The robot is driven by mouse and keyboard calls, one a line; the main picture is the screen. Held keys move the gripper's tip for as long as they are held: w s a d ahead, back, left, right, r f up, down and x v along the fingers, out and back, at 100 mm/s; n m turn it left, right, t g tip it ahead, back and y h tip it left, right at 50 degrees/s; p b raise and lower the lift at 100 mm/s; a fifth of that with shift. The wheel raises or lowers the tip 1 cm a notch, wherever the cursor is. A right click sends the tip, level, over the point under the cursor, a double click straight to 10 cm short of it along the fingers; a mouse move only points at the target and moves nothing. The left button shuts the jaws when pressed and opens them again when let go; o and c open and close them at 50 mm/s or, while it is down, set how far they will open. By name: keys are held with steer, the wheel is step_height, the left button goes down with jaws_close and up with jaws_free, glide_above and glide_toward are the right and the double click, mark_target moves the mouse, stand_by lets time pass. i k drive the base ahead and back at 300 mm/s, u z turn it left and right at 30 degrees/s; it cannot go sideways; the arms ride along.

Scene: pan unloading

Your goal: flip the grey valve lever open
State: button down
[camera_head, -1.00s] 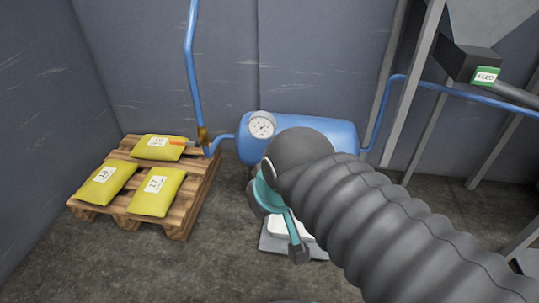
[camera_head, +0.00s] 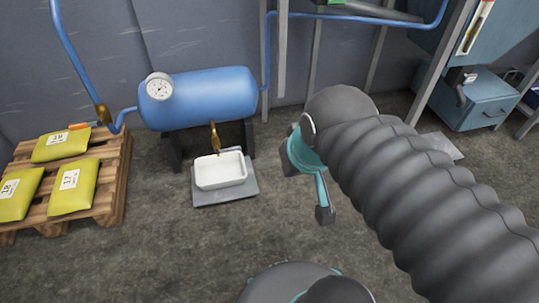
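I cannot single out the grey valve lever with certainty. A small grey handle-like part (camera_head: 470,77) with a brass piece below it shows at the blue-grey cabinet on the right, too small to tell its position. The blue tank (camera_head: 200,97) has a brass valve (camera_head: 215,138) on its underside; no grey lever is clear there. A brass valve (camera_head: 103,115) with an orange lever (camera_head: 79,126) sits on the pipe at left. My gripper (camera_head: 312,185), teal and dark, hangs in front of the floor right of the tank, apart from all of these. My arm partly hides it; its opening is unclear.
A white pan (camera_head: 220,170) stands on a grey plate (camera_head: 226,194) below the tank. A wooden pallet (camera_head: 108,190) with yellow bags is at left. The blue-grey cabinet (camera_head: 487,103) and metal posts stand at right. The floor between is mostly clear.

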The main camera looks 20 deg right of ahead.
mark_target(228, 150)
steer(key=z, duration=0.2)
steer(key=i, duration=0.95)
steer(key=u, duration=1.15)
steer(key=k, duration=1.3)
steer(key=z, duration=0.25)
steer(key=i, duration=0.9)
steer(key=z, duration=0.25)
